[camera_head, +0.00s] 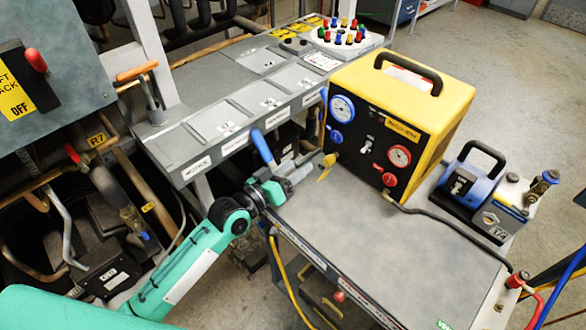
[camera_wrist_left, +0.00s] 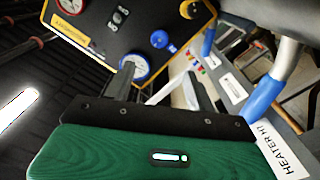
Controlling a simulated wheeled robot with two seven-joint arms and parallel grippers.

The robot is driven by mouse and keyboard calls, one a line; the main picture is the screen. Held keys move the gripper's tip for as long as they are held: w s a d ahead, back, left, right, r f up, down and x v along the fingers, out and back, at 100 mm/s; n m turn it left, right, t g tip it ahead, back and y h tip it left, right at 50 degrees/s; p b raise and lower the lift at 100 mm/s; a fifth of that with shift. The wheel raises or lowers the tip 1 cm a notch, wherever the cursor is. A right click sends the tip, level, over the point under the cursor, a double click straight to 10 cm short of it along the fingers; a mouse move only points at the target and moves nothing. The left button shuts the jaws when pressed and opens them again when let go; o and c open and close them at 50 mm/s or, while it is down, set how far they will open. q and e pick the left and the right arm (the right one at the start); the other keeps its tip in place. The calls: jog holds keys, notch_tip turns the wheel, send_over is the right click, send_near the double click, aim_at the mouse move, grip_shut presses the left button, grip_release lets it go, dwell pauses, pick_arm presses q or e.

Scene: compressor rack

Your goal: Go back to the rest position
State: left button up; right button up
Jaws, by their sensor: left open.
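My left arm comes in from the lower left in the head view. Its gripper (camera_head: 296,172) is over the near left edge of the grey worktop, just left of the yellow recovery machine (camera_head: 420,82). In the left wrist view the two fingers of the left gripper (camera_wrist_left: 164,84) stand apart, with no object held between them. A blue-handled lever (camera_head: 263,148) is close beside the gripper, and a blue handle also shows in the wrist view (camera_wrist_left: 262,98). My right gripper is not in view.
The grey worktop (camera_head: 400,245) is bare in front of the yellow machine. A blue vacuum pump (camera_head: 470,190) stands at its right. A grey panel (camera_head: 215,125) with labelled lids runs along the left. Pipes and an orange-handled valve (camera_head: 138,72) are farther left.

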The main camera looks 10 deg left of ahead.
pick_arm(q)
jog(key=s+f+g, duration=0.1)
jog(key=s, duration=0.1)
jog(key=s+f+y, duration=0.1)
jog(key=s+f, duration=0.1)
jog(key=s+f+m+g+y, duration=0.1)
jog(key=s+f, duration=0.1)
jog(key=shift+a+g, duration=0.3)
jog(key=shift+a, duration=0.05)
jog(key=s+a+f+g+y, duration=0.4)
jog(key=s+a, duration=0.3)
jog(key=s, duration=0.5)
jog(key=s+a+f+g+y, duration=0.45)
jog(key=s+a, duration=0.25)
jog(key=s, duration=0.5)
notch_tip(320, 180, down, 30)
jog(key=g, duration=0.1)
jog(key=s+a+f+g, duration=0.1)
jog(key=s+a+f, duration=0.2)
jog(key=s+f, duration=1.6)
jog(key=shift+s+m+p, duration=0.2)
jog(key=shift+m+p, duration=0.1)
jog(key=shift+p, duration=0.1)
